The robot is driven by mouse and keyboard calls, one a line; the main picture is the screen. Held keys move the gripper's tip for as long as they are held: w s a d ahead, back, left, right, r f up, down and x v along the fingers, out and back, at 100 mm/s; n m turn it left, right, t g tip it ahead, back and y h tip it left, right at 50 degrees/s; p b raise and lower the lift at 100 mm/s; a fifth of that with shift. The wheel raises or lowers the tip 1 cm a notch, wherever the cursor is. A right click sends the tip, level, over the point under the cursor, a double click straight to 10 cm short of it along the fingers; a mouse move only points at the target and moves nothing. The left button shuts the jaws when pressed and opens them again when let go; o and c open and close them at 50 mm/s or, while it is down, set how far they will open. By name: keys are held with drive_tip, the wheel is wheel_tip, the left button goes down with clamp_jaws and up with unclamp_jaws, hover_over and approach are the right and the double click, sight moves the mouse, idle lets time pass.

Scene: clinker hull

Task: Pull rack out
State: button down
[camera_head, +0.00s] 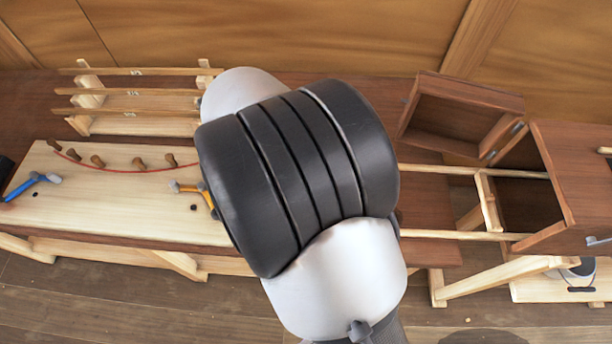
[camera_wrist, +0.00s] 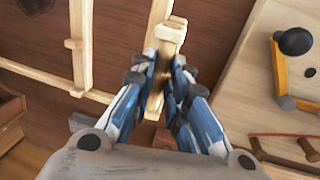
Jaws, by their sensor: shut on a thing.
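The rack is a light wooden frame of long rails and crosspieces (camera_head: 488,202). In the head view it runs left from the dark wooden cabinet (camera_head: 580,180), and its left end is hidden behind my arm. In the wrist view its rails (camera_wrist: 80,45) lie over the dark surface. My gripper (camera_wrist: 168,98) is shut on a light wooden bar (camera_wrist: 172,31) that appears to belong to the rack; the bar lies between the blue and white fingers. My gripper is hidden in the head view.
A pale board (camera_head: 110,195) with several pegs and hand tools lies left of my arm. A slatted wooden stand (camera_head: 135,100) is behind it. An open dark box (camera_head: 460,110) stands at the right, behind the rails. A bucket (camera_head: 578,272) sits low at the right.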

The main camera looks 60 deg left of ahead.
drive_tip(key=shift+s+a, duration=1.4)
drive_tip(key=shift+s, duration=0.3)
drive_tip(key=c, duration=1.6)
unclamp_jaws()
drive_tip(key=shift+o, duration=0.2)
wheel_tip(320, 180, up, 12)
drive_tip(key=s+a, duration=0.1)
drive_tip(key=shift+s+a, duration=0.15)
drive_tip(key=shift+s, duration=0.25)
drive_tip(key=shift+f, duration=0.1)
